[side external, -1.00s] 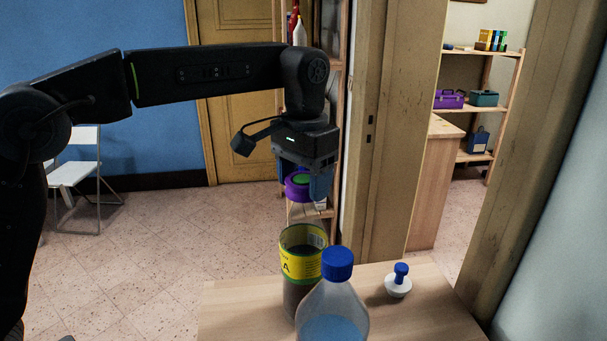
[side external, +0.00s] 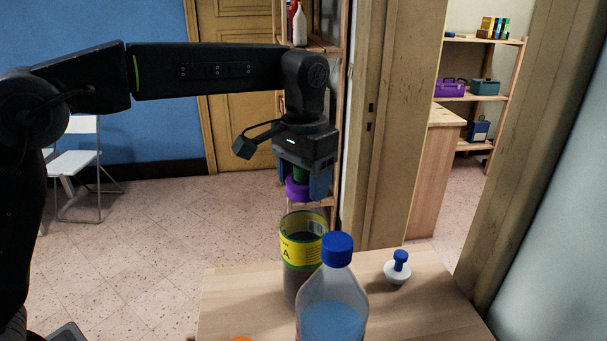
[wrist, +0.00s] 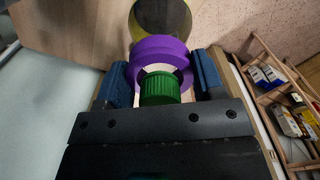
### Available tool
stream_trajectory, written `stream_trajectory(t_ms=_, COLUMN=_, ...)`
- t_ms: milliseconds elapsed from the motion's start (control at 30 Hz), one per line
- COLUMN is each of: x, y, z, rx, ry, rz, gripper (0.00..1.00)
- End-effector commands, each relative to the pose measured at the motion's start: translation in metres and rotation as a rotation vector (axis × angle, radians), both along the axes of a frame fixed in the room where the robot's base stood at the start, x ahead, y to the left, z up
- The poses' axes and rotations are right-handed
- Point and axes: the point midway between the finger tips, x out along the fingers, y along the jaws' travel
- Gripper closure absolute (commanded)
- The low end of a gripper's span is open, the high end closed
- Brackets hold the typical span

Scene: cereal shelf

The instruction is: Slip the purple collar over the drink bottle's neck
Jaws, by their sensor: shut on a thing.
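The drink bottle (side external: 301,252) stands upright on the table, with dark contents, a yellow label with green edging and a green ribbed cap (side external: 300,174). Its clear upper part is hard to make out. The purple collar (side external: 297,189) is around the bottle's top, just below the cap. My gripper (wrist: 161,78) points down over the bottle, its blue fingers shut on the collar's sides. In the wrist view the green cap (wrist: 160,88) pokes through the purple collar (wrist: 160,50) towards my palm, between the fingers. The collar's contact with the neck is hidden.
A blue-capped bottle with blue liquid (side external: 334,300) stands close in front of the drink bottle. A white and blue knobbed object (side external: 398,268) is to the right on the table (side external: 420,310). An orange thing shows at the bottom edge. A doorway post stands behind.

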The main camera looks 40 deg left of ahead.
Motion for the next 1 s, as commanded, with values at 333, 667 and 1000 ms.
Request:
stream_trajectory(t_ms=333, x=0.0, y=0.0, z=-0.007, rx=0.0, ry=0.0, rz=0.0, gripper=0.36)
stream_trajectory(t_ms=667, x=0.0, y=0.0, z=-0.007, rx=0.0, ry=0.001, rz=0.0, gripper=0.08)
stream_trajectory(t_ms=1000, x=0.001, y=0.0, z=0.003, rx=0.0, ry=-0.002, rz=0.0, gripper=0.08)
